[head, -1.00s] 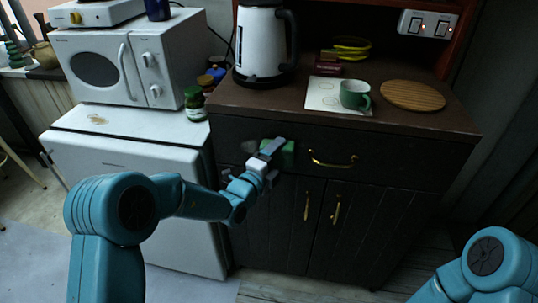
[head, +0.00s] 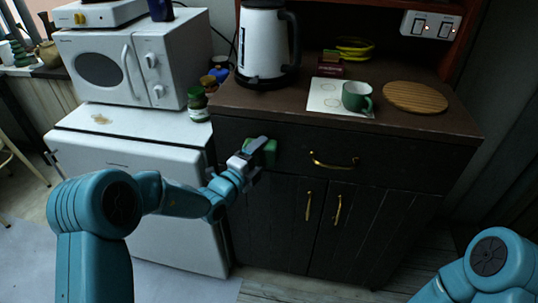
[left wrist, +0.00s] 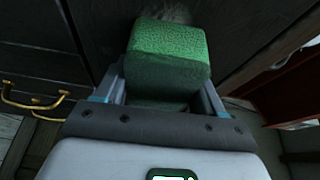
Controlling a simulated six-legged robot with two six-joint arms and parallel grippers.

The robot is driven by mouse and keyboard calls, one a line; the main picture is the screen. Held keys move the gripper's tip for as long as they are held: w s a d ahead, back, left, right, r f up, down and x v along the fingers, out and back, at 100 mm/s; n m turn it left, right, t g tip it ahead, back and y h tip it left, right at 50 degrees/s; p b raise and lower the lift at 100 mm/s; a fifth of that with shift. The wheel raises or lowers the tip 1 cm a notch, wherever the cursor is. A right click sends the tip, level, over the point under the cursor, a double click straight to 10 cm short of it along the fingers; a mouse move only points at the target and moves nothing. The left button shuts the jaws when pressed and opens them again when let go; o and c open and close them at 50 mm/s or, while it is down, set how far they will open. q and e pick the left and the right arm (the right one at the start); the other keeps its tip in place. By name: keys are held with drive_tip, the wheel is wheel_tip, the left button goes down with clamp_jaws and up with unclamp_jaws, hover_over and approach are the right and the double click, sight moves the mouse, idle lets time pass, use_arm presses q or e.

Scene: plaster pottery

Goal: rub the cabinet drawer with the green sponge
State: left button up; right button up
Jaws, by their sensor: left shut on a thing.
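The dark cabinet drawer (head: 400,172) has a brass handle (head: 334,164) and is closed. My left gripper (head: 256,154) is shut on the green sponge (head: 265,149), at the left part of the drawer front. The sponge appears to be against the drawer face, though contact is hard to confirm. In the left wrist view the sponge (left wrist: 168,52) stands between the two fingers, with a pale smudge (left wrist: 178,13) on the dark front just beyond it. My right gripper is out of view; only part of that arm shows.
A white kettle (head: 263,45), a green mug (head: 357,96) on a white tile and a round wooden board (head: 415,96) stand on the cabinet top. A white fridge (head: 140,165) with a microwave (head: 125,65) is at left. Brass door handles (head: 337,209) hang below the drawer.

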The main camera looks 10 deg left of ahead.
use_arm(q)
drive_tip(key=a+p, duration=0.1)
drive_tip(key=a, duration=0.4)
drive_tip(key=shift+w+a, duration=0.1)
drive_tip(key=shift+a, duration=0.25)
drive_tip(key=s, duration=0.6)
idle(0.5)
drive_tip(key=shift+s+a+p, duration=0.1)
drive_tip(key=shift+s+p, duration=0.4)
drive_tip(key=shift+s, duration=1)
